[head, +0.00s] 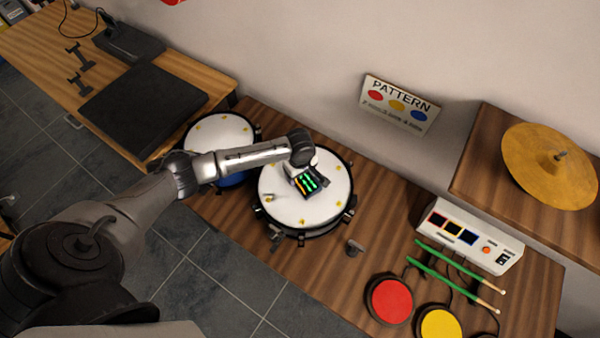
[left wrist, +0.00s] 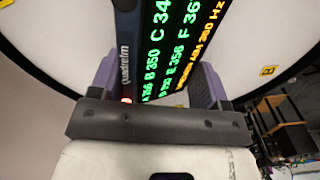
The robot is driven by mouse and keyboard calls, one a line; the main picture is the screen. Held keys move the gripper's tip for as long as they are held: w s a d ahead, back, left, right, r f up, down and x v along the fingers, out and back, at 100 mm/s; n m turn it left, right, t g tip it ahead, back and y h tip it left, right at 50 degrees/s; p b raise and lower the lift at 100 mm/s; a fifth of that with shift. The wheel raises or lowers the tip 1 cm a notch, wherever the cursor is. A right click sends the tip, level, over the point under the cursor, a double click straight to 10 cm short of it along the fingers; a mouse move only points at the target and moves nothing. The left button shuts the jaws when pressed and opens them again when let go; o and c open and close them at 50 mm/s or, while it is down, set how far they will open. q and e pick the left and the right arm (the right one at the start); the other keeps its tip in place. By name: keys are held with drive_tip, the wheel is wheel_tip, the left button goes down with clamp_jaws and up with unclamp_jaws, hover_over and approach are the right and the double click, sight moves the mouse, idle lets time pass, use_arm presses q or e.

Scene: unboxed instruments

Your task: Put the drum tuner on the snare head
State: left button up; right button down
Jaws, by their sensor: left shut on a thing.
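The drum tuner (head: 313,183) is a dark device with a lit screen of green text. It is over the white head of the middle drum (head: 290,210), which appears to be the snare; I cannot tell whether it touches the head. My left gripper (head: 304,172) reaches in from the left and is shut on the tuner. In the left wrist view the tuner (left wrist: 128,50) stands between my two fingers (left wrist: 155,85), its screen showing green and orange characters, with the white drum head (left wrist: 50,40) behind. My right gripper is not in view.
A second drum with a blue shell (head: 218,128) stands close to the left. Red (head: 389,299) and yellow (head: 440,324) pads, green sticks (head: 450,262) and a white control box (head: 470,237) are farther right.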

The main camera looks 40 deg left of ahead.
use_arm(q)
drive_tip(key=shift+f, duration=0.1)
drive_tip(key=o, duration=1)
wheel_tip(320, 180, up, 12)
drive_tip(key=p, duration=0.2)
drive_tip(key=s+d+f+m, duration=0.2)
drive_tip(key=s+d+m, duration=0.1)
drive_tip(key=s+d, duration=0.1)
drive_tip(key=s+d+f+m+t+h, duration=0.1)
drive_tip(key=s+d+m, duration=0.3)
drive_tip(key=s+d+f+m, duration=0.2)
drive_tip(key=s+d+m, duration=0.1)
drive_tip(key=s+d, duration=0.1)
drive_tip(key=shift+s+d+f+t+h, duration=0.1)
drive_tip(key=shift+s+f+t+h, duration=0.2)
drive_tip(key=shift+s+f+t, duration=0.1)
drive_tip(key=shift+s+a+r+m+t+y, duration=0.25)
drive_tip(key=shift+s+r+m, duration=0.3)
drive_tip(key=shift+s+m, duration=1.25)
drive_tip(key=shift+s+a+r+m+t+y, duration=0.2)
drive_tip(key=shift+s+r+m+t, duration=0.45)
drive_tip(key=shift+s, duration=2.15)
drive_tip(key=shift+s+a+r+m+y, duration=0.15)
drive_tip(key=shift+s+r+m+y, duration=0.2)
drive_tip(key=shift+s+m, duration=1.55)
